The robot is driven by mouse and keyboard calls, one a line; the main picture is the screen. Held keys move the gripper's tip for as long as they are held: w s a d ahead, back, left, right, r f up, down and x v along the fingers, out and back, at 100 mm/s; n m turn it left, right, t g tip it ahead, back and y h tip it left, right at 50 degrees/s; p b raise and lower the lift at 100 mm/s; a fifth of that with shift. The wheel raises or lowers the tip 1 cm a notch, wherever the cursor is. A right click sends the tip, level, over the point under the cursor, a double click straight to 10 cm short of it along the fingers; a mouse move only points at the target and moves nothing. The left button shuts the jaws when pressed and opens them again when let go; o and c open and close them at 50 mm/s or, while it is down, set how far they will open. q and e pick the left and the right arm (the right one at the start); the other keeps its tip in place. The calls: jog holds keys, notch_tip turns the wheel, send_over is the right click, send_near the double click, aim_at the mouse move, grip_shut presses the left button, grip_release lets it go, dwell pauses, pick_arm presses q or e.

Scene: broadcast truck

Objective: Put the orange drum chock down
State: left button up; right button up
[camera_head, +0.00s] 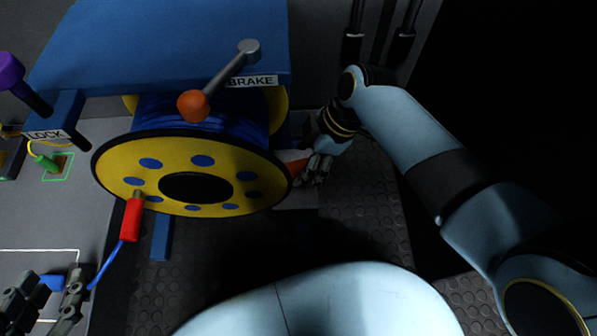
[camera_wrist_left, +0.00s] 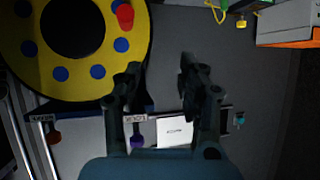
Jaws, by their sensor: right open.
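The orange drum chock (camera_head: 293,156) shows as a small orange wedge at the right edge of the yellow cable drum (camera_head: 120,178) in the head view. The drum rim and my right gripper hide part of it. My right gripper (camera_head: 312,170) is open, with its fingers right beside the chock; I cannot tell whether they touch it. My left gripper (camera_head: 48,292) is at the lower left, open and empty. Its two spread fingers also show in the left wrist view (camera_wrist_left: 160,68), with the drum (camera_wrist_left: 90,80) at the upper left there.
A brake lever with an orange knob (camera_head: 193,106) stands above the drum. A purple-knobbed lock lever (camera_head: 12,72) is at the left. A red connector (camera_head: 131,218) on a blue cable hangs before the drum. A green plug (camera_head: 47,161) lies on the grey surface.

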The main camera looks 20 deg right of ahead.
aim_at(300, 167)
jog(key=shift+b+x, duration=0.8)
jog(key=shift+x, duration=0.3)
jog(key=shift+w+a+f+b, duration=0.15)
jog(key=shift+f+b, duration=0.2)
jog(key=shift+f, duration=0.1)
pick_arm(q)
jog(key=w+r+t+h, duration=0.1)
jog(key=w+r+t, duration=0.2)
jog(key=r, duration=0.4)
jog(key=w+d+r+m+t, duration=0.1)
jog(key=w+r+t, duration=0.3)
jog(key=r, duration=0.3)
jog(key=shift+w+d+h, duration=0.3)
jog(key=shift+w+h, duration=0.1)
jog(key=shift+w, duration=0.35)
pick_arm(e)
grip_shut()
pick_arm(q)
jog(key=shift+f, duration=0.1)
